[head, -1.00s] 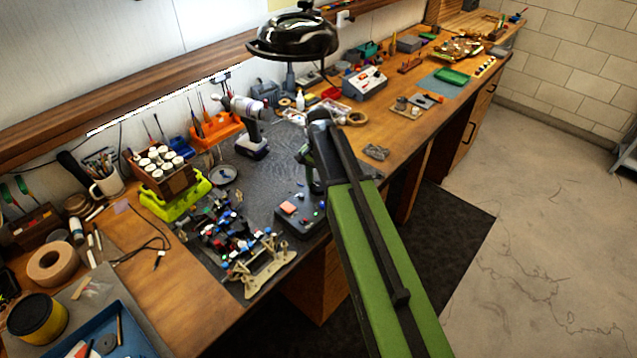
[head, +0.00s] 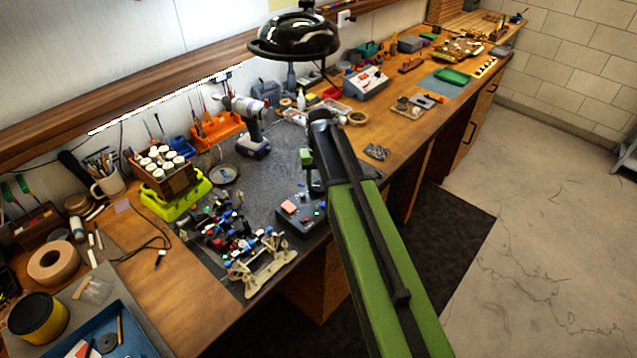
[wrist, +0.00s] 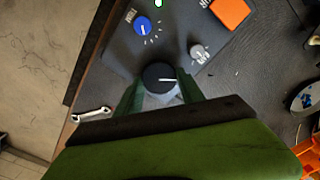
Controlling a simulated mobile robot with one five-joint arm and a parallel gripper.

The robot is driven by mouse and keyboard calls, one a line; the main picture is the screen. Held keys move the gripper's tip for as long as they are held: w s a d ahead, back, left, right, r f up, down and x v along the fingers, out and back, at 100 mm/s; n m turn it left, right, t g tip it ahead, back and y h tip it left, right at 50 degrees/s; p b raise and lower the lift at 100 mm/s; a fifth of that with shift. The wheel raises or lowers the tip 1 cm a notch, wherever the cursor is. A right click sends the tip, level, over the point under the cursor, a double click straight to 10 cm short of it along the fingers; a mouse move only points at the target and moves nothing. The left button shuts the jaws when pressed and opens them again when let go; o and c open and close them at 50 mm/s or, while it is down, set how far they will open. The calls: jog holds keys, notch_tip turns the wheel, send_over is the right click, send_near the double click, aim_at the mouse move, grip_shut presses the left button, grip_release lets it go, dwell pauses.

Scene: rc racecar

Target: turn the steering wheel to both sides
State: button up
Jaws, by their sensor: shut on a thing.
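In the wrist view a black round knob (wrist: 158,76) with a white pointer line stands on a dark control box (wrist: 115,55). The line points to the right. My gripper (wrist: 160,90) has its two green fingers on either side of this knob and is shut on it. A blue knob (wrist: 142,25), a smaller grey knob (wrist: 199,52) and an orange square (wrist: 230,12) sit on the same box. In the head view the control box (head: 289,214) lies at the bench's front edge, and my arm hides the fingertips. No wheel-shaped part is clearly visible.
A small wrench (wrist: 92,114) lies left of my gripper in the wrist view. In the head view, a partly built car chassis (head: 268,276) with coloured parts lies left of the box. A cordless drill (head: 252,125) stands behind on the dark mat (head: 262,185).

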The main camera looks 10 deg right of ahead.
aim_at(319, 185)
jog(key=shift+n, duration=1)
jog(key=o, duration=1.4)
jog(key=shift+c, duration=0.2)
jog(key=shift+r, duration=0.1)
notch_tip(319, 185, up, 17)
jog(key=p, duration=1.7)
jog(key=shift+r, duration=0.1)
